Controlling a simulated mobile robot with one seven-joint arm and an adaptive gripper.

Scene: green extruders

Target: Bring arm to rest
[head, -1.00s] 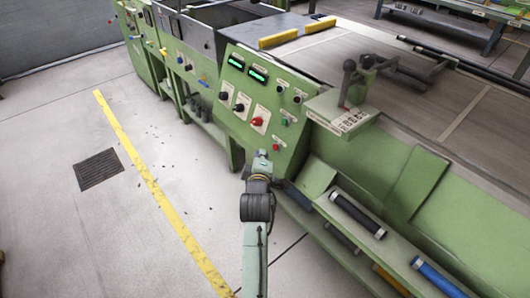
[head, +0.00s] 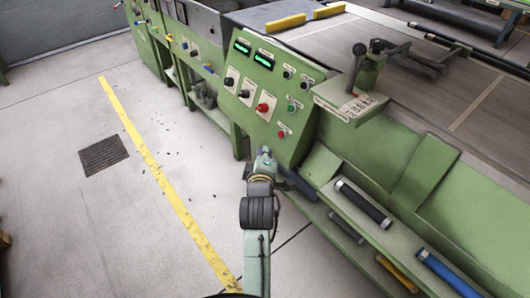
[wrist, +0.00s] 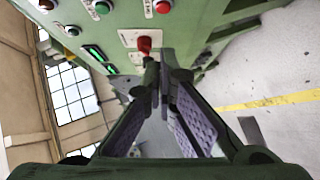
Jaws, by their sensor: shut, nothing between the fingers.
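My gripper (head: 264,152) is at the end of my arm, low in front of the green machine's control panel (head: 240,110) in the head view. In the wrist view my gripper (wrist: 158,62) has its two fingers closed together, with purple-grey pads on the inner faces and nothing between them. A red knob (wrist: 144,45) on the panel shows just beyond the fingertips. The same red knob (head: 262,107) shows above my gripper in the head view. I cannot tell exactly how far the fingertips are from the panel.
The green machine fills the right side, with a lever (head: 357,65) on a bracket and shelves holding dark rollers (head: 362,205) and a blue roller (head: 445,272). Open grey floor lies left, with a yellow line (head: 165,185) and a drain grate (head: 103,156).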

